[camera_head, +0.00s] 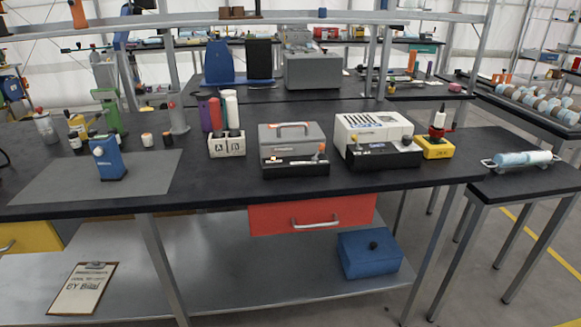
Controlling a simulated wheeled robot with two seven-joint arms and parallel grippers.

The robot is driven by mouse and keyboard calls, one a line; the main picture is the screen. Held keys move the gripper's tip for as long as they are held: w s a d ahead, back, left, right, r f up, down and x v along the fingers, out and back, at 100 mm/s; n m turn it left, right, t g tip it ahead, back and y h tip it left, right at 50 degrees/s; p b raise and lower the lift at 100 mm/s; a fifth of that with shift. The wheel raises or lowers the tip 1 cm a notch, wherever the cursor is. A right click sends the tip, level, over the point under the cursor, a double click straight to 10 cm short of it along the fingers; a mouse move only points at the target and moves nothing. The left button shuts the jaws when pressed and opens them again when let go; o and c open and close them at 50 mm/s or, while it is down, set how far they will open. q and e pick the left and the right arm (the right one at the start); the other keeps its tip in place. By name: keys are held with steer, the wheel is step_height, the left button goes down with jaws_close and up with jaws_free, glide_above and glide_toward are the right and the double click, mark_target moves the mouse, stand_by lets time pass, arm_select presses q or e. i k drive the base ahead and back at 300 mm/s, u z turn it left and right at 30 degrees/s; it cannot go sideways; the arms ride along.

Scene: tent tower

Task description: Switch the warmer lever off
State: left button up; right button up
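A grey box with a top handle (292,137) stands on the black bench, with a black front panel (295,169) below it. A small orange-tipped lever (317,155) stands up at the right of that panel, and a small light-coloured part shows at its left. To the right is a white vented unit (372,133) with a black front base (383,157). Labels are too small to read, so I cannot tell which unit is the warmer or how its lever is set. Neither of my grippers is in view.
A yellow box with a red-and-white device (436,143) stands right of the white unit. A two-part holder marked A and B (227,144) stands left of the grey box. A blue device (107,158) sits on a grey mat (60,186). A red drawer (311,213) hangs under the bench.

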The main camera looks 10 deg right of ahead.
mark_target(321, 146)
steer(key=k, duration=1.1)
steer(key=z, duration=1.15)
steer(key=i, duration=1.05)
steer(key=u, duration=0.75)
steer(key=i, duration=0.4)
steer(key=z, duration=0.15)
steer(key=k, duration=0.65)
steer(key=z, duration=0.9)
steer(key=i, duration=1.35)
steer(key=u, duration=0.85)
